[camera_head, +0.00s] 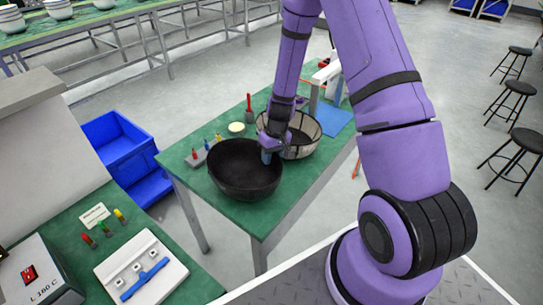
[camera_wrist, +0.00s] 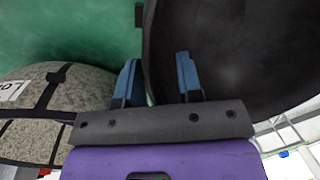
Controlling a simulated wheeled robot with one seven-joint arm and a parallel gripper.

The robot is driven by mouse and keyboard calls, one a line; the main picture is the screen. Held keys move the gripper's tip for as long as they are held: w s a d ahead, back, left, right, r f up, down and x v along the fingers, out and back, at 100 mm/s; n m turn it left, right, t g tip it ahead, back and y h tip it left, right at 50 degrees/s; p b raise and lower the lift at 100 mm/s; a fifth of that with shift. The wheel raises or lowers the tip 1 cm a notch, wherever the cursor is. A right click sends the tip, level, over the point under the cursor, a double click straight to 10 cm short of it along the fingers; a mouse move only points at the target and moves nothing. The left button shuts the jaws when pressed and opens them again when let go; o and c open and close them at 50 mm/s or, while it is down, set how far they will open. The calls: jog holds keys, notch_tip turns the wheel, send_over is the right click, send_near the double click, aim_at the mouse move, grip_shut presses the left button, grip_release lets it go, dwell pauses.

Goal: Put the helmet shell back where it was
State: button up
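A black, bowl-shaped helmet shell (camera_head: 243,172) is at the near part of the green table, hollow side up. Its dark inside also fills the upper right of the wrist view (camera_wrist: 250,50). My gripper (camera_head: 268,152) is at the shell's right rim, pointing down. In the wrist view its two blue fingers (camera_wrist: 159,75) stand apart, the left one outside the rim and the right one over the inside. A gap shows between the fingers, so it looks open astride the rim. Whether the shell touches the table is hard to tell.
A pale, black-banded bowl (camera_head: 303,137) stands close right of the shell; its speckled side fills the wrist view's left (camera_wrist: 62,100). A block with coloured-handled tools (camera_head: 198,157), a cream disc (camera_head: 237,128) and a blue mat (camera_head: 335,119) share the table (camera_head: 270,217). Blue bins (camera_head: 120,143) stand left.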

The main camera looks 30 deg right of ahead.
jog(key=shift+r, duration=0.15)
jog(key=s+r+t, duration=0.1)
jog(key=s+r, duration=0.1)
jog(key=r, duration=1)
jog(key=s+r, duration=0.2)
jog(key=r, duration=1.1)
jog(key=s+a+r+t+h, duration=0.1)
jog(key=s+r+t, duration=0.1)
jog(key=s+r, duration=0.6)
jog(key=s+a+r+t+h, duration=0.1)
jog(key=s+a+r+t, duration=0.1)
jog(key=s+r, duration=0.7)
jog(key=shift+s+r+m, duration=0.25)
jog(key=shift+s+m, duration=0.05)
jog(key=shift+s, duration=2.25)
